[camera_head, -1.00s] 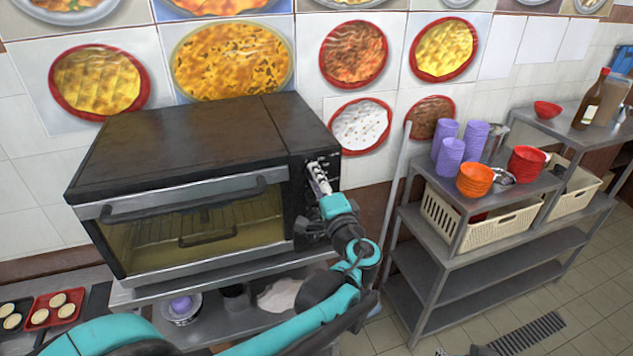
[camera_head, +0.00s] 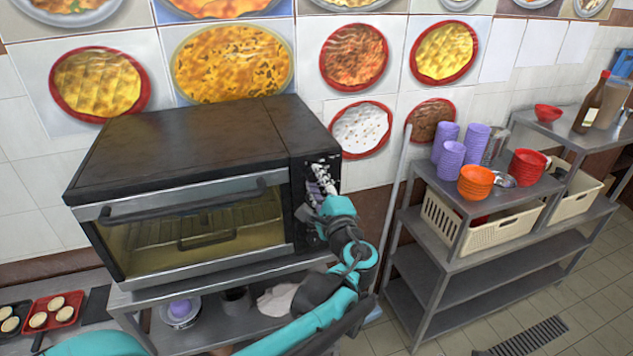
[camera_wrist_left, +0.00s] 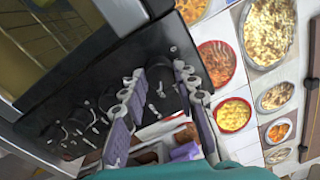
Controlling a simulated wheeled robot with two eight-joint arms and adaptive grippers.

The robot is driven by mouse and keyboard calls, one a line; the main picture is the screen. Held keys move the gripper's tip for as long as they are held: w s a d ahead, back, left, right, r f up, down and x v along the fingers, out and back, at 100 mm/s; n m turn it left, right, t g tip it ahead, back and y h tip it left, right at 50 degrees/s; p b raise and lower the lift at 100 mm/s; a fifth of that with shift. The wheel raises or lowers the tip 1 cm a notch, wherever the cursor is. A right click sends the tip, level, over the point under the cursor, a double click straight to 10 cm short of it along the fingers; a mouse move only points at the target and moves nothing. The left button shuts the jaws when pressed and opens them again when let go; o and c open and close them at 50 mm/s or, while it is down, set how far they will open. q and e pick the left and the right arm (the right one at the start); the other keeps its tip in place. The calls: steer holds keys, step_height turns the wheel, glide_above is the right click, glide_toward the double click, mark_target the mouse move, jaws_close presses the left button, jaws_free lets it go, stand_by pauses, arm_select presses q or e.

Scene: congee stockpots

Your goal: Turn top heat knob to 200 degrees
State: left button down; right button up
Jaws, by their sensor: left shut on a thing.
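The black toaster oven (camera_head: 190,150) stands with its control panel (camera_head: 312,228) on the right side of its front. My left gripper (camera_head: 322,176) is at the upper part of this panel. In the left wrist view its two grey fingers (camera_wrist_left: 160,98) stand on either side of the top heat knob (camera_wrist_left: 160,82) and are shut on it. The fingers largely hide this knob in the head view, and its setting cannot be read. Other dark knobs (camera_wrist_left: 78,122) show further down the panel in the wrist view. My right gripper is not in view.
The oven door (camera_head: 190,235) is shut. A metal shelf unit (camera_head: 480,265) with purple cups (camera_head: 450,158), orange bowls (camera_head: 475,182) and cream baskets (camera_head: 435,218) stands to the right. A pole (camera_head: 397,190) leans between it and the oven. Red trays (camera_head: 66,316) lie at lower left.

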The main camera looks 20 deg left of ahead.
arm_select(q)
steer(key=c, duration=1.2)
jaws_free()
steer(key=shift+o, duration=0.2)
steer(key=shift+d, duration=0.1)
steer(key=v, duration=1.2)
steer(key=shift+w+f, duration=0.1)
